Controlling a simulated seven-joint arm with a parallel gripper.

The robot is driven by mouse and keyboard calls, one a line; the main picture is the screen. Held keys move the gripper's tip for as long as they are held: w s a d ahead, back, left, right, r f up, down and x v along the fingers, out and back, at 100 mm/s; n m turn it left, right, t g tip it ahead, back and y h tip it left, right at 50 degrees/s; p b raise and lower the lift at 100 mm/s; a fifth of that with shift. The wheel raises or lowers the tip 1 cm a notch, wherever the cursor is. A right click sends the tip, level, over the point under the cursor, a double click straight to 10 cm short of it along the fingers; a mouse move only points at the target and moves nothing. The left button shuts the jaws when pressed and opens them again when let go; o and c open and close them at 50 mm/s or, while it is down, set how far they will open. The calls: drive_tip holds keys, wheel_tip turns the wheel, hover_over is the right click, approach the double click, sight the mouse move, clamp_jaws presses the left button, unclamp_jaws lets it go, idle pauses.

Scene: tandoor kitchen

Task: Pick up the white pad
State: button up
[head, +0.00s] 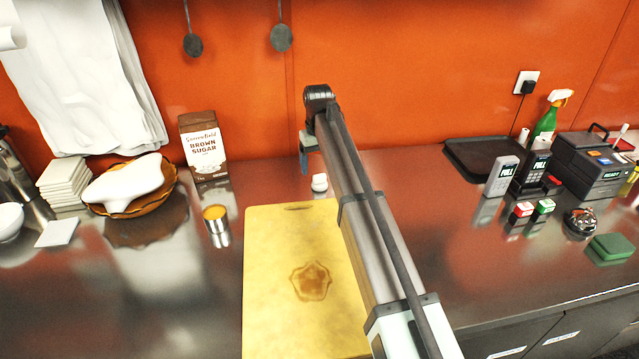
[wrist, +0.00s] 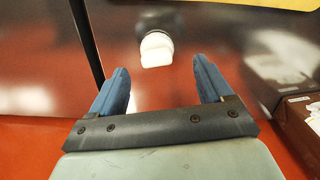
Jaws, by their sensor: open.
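A small white rounded piece (head: 319,182) stands on the steel counter between the wall and the yellow board. In the wrist view the white piece (wrist: 156,50) shows with a dark round shape against it, just beyond the fingertips and between their lines. I cannot tell whether it is the pad. A flat white square (head: 57,232) also lies on the counter at far left. My gripper (head: 304,158) points down near the wall, behind and a little left of the small white piece. In the wrist view its blue fingers (wrist: 160,70) are apart with nothing between them.
A yellow cutting board (head: 275,260) lies in front. The brown sugar box (head: 203,145) and a metal cup (head: 216,230) stand left. The orange wall (head: 400,80) is close behind my gripper. Counter to the right (head: 420,190) is clear up to a black tray (head: 480,158).

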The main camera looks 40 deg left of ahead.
sight(320, 176)
drive_tip(key=shift+w+d+f, duration=0.1)
drive_tip(key=shift+f, duration=1.25)
drive_tip(key=shift+w+d+f, duration=0.1)
drive_tip(key=shift+f, duration=1.2)
drive_tip(key=shift+c, duration=0.5)
drive_tip(key=c, duration=1)
